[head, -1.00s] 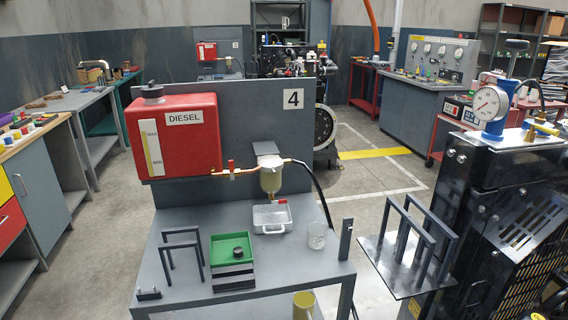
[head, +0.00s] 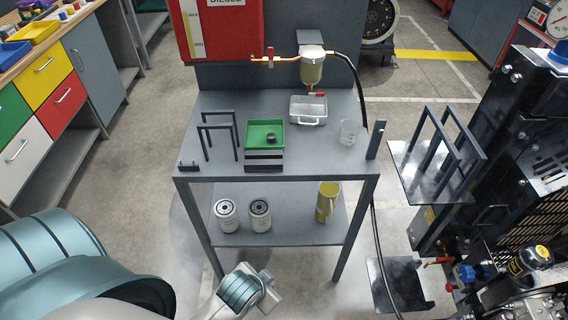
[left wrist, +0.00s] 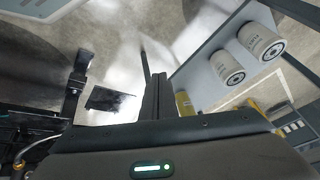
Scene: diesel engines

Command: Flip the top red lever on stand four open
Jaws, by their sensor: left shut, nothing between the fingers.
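The top red lever (head: 270,56) stands upright on the copper pipe between the red diesel tank (head: 222,30) and the fuel filter bowl (head: 313,68). A second red lever (head: 318,95) is under the bowl. My left gripper (head: 262,283) is low in front of the stand (head: 330,160), below its tabletop and well away from the top lever. It is shut and empty. In the left wrist view its dark fingers (left wrist: 155,97) point towards the floor and lower shelf; no lever shows there. My right gripper is in neither view.
A green-topped box (head: 264,134), dark frames (head: 220,130), a metal tray (head: 308,112) and a glass beaker (head: 349,132) stand on the tabletop. White filters (head: 260,214) and a yellow jug (head: 327,200) are on the lower shelf. A black hose hangs on the right.

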